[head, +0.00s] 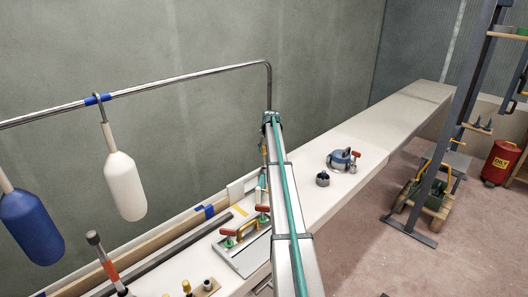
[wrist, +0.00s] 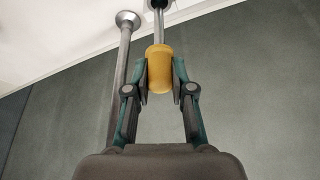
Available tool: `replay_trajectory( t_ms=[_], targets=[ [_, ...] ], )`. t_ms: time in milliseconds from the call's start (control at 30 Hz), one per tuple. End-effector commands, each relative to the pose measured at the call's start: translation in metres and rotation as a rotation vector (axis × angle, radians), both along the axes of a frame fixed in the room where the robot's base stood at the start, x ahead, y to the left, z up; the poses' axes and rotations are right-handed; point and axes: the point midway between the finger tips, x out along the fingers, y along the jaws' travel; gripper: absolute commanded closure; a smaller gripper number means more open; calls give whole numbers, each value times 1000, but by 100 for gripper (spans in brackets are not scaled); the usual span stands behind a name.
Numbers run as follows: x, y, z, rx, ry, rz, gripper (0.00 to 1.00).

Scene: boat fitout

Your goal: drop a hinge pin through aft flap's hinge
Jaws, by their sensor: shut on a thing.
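In the wrist view my gripper (wrist: 160,78) is shut on the yellow grip of a hinge pin (wrist: 160,66), with one finger on each side. The pin's bare metal shaft runs from the grip toward a white surface (wrist: 70,32). A dark round fitting (wrist: 157,4) shows at the far end of the shaft, cut by the picture edge; I cannot tell whether the shaft is inside it. I cannot make out the aft flap's hinge clearly in either view.
A metal rail post (wrist: 121,80) with a round foot stands close left of the pin. On the bench are a panel with red-handled clamps (head: 243,259), a yellow-topped piece (head: 208,284) and a blue-grey fitting (head: 342,159). White (head: 124,188) and blue (head: 32,228) fenders hang left.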

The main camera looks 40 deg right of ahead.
Motion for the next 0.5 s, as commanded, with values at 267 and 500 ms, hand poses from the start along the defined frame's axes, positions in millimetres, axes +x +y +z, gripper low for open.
replay_trajectory(
  t_ms=[267, 500],
  targets=[
    [0, 0, -10, 0, 0, -1, 100],
    [-1, 1, -22, 0, 0, -1, 100]
  ],
)
